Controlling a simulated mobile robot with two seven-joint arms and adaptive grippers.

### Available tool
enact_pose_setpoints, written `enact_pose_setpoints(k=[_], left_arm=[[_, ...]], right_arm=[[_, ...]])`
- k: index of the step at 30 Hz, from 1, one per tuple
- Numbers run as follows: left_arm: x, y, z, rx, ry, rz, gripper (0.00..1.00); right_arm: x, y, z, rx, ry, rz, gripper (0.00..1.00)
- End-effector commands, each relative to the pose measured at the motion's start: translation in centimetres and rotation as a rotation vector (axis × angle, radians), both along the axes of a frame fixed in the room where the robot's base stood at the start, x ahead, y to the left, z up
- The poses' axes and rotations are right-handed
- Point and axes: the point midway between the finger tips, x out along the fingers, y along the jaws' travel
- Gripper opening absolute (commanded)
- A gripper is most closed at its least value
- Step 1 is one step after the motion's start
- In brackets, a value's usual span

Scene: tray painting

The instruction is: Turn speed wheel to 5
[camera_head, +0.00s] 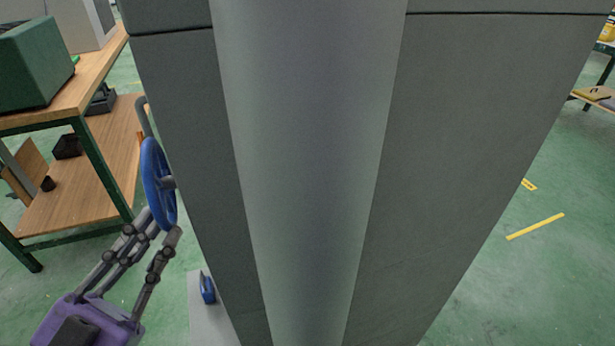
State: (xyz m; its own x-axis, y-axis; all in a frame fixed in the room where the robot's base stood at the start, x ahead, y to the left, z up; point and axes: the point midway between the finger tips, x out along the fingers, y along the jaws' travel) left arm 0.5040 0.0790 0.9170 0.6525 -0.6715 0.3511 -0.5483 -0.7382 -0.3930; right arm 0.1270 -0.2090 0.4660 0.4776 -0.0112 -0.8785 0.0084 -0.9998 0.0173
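A blue speed wheel (150,171) stands on the left side of a large grey housing (470,150), seen nearly edge-on. A short grey shaft joins it to the housing. My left gripper (163,225), with a purple body and grey fingers, reaches up from the lower left. Its fingers are apart, with the lower rim of the wheel between or just beside the tips. I cannot tell whether they touch the rim. No number or mark of the wheel's setting is readable. My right gripper is not in view.
A wooden bench with green legs (70,195) stands at the left, with a green box (35,62) on top. A small blue part (207,288) sits low beside the housing. Green floor with yellow marks (535,226) is open at the right.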

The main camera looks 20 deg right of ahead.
Motion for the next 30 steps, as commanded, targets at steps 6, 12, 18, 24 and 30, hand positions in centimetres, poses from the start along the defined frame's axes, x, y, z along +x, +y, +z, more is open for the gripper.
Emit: enact_pose_setpoints(k=[6, 12, 18, 24, 30], left_arm=[[-0.3, -0.3, -0.1, 0.002, -0.007, -0.010, 0.00], [-0.1, -0.4, -0.7, 0.000, -0.058, -0.011, 0.00], [0.6, -0.4, -1.6, 0.000, -0.179, -0.009, 0.00], [1.5, -0.4, -2.4, 0.001, -0.331, -0.009, 0.00], [2.3, -0.5, -2.8, 0.005, -0.470, -0.010, 0.00]], right_arm=[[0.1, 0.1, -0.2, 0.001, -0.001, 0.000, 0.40], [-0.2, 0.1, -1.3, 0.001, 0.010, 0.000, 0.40], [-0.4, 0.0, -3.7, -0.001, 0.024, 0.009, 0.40], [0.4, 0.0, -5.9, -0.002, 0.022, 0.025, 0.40], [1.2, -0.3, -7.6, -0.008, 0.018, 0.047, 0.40]])
